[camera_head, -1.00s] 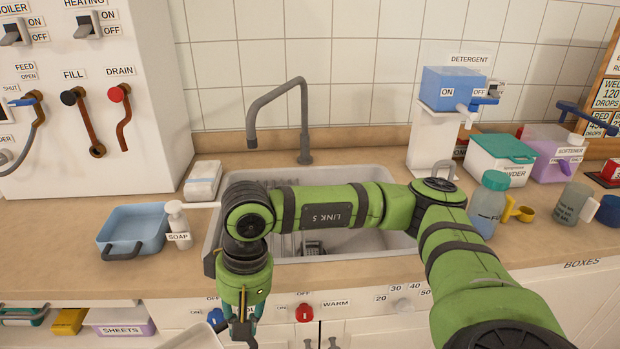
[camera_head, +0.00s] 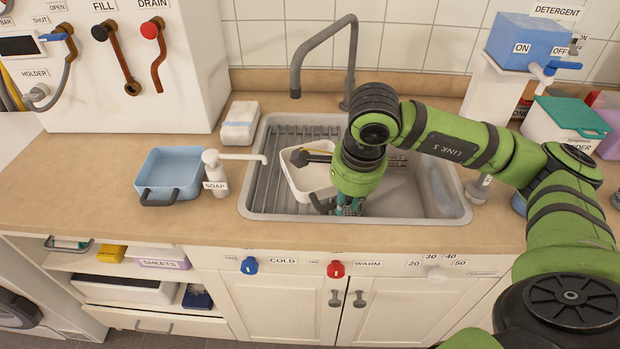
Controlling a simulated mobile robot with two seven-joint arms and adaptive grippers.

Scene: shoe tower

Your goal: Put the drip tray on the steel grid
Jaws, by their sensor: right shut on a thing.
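The white drip tray (camera_head: 306,184) is in the sink area, over or on the right part of the steel grid (camera_head: 267,184). I cannot tell whether it touches the bars. My right gripper (camera_head: 346,207) is at the tray's right side, pointing down and shut on it; the fingertips are partly hidden by the wrist and tray. A dark piece with a yellow strip shows at the tray's back; I cannot tell what it is. The grid's ribbed bars show bare on the left side of the sink. My left gripper is out of view.
The grey faucet (camera_head: 352,60) rises behind the sink (camera_head: 425,195), close to my right arm. A soap dispenser (camera_head: 215,178) and a blue tray (camera_head: 170,170) stand left of the sink. The detergent box (camera_head: 530,42) stands at the back right.

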